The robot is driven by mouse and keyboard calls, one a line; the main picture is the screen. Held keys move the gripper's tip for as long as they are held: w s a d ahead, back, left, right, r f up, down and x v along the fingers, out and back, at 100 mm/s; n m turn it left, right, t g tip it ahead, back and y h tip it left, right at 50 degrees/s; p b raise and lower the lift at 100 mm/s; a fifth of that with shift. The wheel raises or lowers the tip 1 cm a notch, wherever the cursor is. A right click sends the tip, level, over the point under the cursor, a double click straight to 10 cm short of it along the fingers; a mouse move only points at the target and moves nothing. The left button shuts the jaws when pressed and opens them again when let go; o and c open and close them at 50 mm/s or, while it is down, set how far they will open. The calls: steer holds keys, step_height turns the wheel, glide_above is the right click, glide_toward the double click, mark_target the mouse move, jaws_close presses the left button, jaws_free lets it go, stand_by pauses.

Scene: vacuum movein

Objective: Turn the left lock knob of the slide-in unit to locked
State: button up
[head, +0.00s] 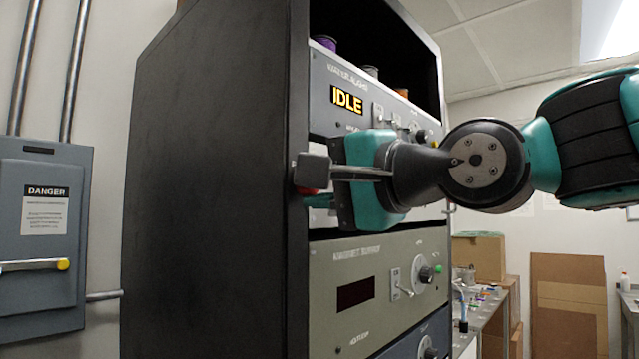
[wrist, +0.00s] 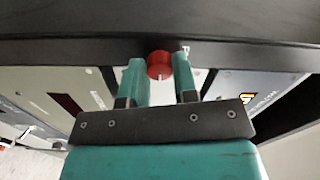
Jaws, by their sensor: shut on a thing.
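The left lock knob is red and sits at the left edge of the slide-in unit. In the wrist view the red knob (wrist: 159,65) lies between the two fingers of my gripper (wrist: 160,75), which are shut on it. In the head view a sliver of the red knob (head: 309,191) shows under my gripper (head: 313,174). The slide-in unit's pale front (head: 322,217) is mostly hidden behind my gripper and wrist. A small white mark (wrist: 186,49) shows beside the knob in the wrist view. I cannot read the knob's angle.
The black rack (head: 215,190) fills the middle. Above the slide-in unit is a panel with an IDLE display (head: 346,100); below it is a grey-green panel (head: 375,290) with a knob and switch. A grey danger box (head: 40,230) hangs at left. Cardboard boxes (head: 478,256) stand at right.

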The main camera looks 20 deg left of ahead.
stand_by(0.4)
steer(key=o, duration=0.9)
steer(key=shift+o, duration=0.2)
steer(key=shift+d, duration=0.1)
steer(key=b+v, duration=0.6)
steer(key=v, duration=1.1)
steer(key=shift+d, duration=0.2)
steer(key=shift+s+f, duration=0.1)
